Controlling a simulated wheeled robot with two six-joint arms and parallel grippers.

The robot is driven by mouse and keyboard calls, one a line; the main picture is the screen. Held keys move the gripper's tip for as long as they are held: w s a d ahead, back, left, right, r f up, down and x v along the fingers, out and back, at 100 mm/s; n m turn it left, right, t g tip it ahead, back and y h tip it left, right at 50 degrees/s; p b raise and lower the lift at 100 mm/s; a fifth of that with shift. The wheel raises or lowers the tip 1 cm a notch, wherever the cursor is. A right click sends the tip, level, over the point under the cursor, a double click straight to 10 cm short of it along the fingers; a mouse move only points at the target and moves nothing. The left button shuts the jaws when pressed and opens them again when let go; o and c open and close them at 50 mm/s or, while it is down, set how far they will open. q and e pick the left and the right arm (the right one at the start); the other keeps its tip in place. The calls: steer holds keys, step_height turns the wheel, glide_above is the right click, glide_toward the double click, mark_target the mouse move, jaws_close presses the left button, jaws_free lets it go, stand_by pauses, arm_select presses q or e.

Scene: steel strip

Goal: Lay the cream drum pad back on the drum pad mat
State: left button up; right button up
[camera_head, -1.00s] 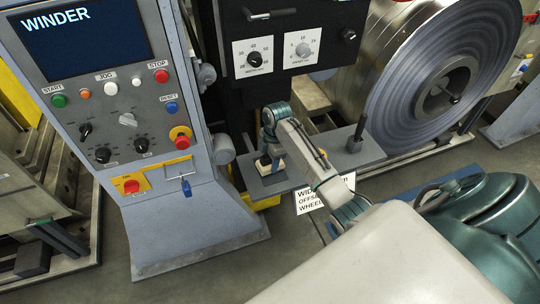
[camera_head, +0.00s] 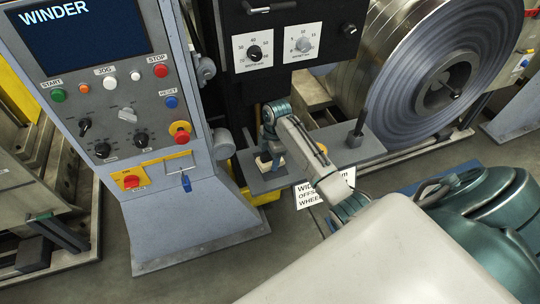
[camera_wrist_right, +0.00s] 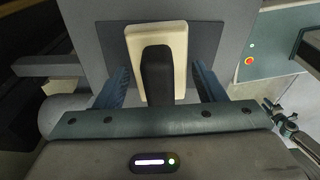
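The cream drum pad (camera_wrist_right: 136,58) shows in the right wrist view, with a black grip (camera_wrist_right: 157,72) on its face. My left gripper is not in view.
The grey shelf (camera_head: 345,151) carries an upright black lever (camera_head: 360,124) to the right. The winder control panel (camera_head: 120,110) stands close on the left. A large steel coil (camera_head: 410,75) is at the right, and a white sign (camera_head: 322,188) hangs below the shelf.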

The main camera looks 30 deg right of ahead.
steer(key=shift+o, duration=1.2)
steer(key=r, duration=0.3)
steer(key=d+r+b, duration=0.1)
steer(key=r, duration=0.6)
steer(key=shift+s+d+r+b, duration=0.1)
steer(key=shift+d+r+b, duration=0.05)
steer(key=shift+r+b, duration=0.2)
